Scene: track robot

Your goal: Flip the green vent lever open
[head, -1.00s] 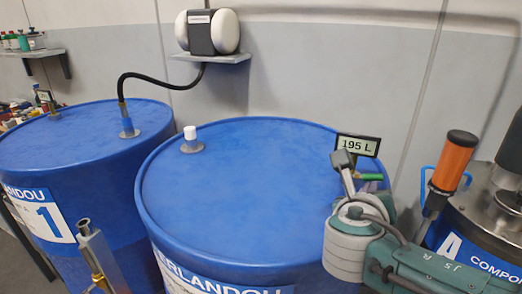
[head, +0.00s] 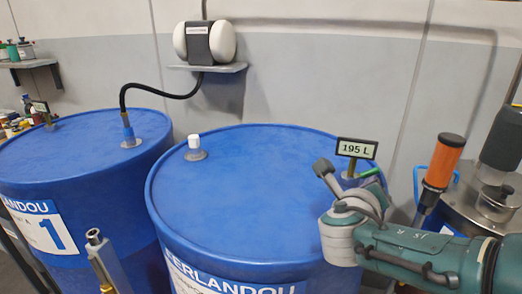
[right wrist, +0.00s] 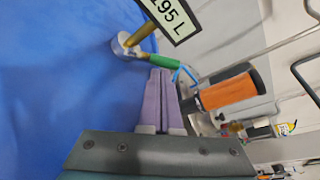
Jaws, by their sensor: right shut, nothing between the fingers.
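The green vent lever (head: 370,172) sits by a brass post on the right side of the middle blue drum (head: 240,190), below a small "195 L" display (head: 357,149). In the head view it is partly behind my right wrist and slants up to the right. In the right wrist view the green lever (right wrist: 163,61) lies just beyond the tips of my right gripper (right wrist: 160,76). The purple fingers are together and empty. I cannot tell whether they touch the lever. In the head view my right wrist hides the fingers.
An orange-handled tool (head: 443,162) stands close to the right of the lever, beside another drum with metal fittings (head: 495,200). A white-capped fitting (head: 195,148) rises at the drum's left. Another blue drum (head: 70,160) with a black hose is on the left.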

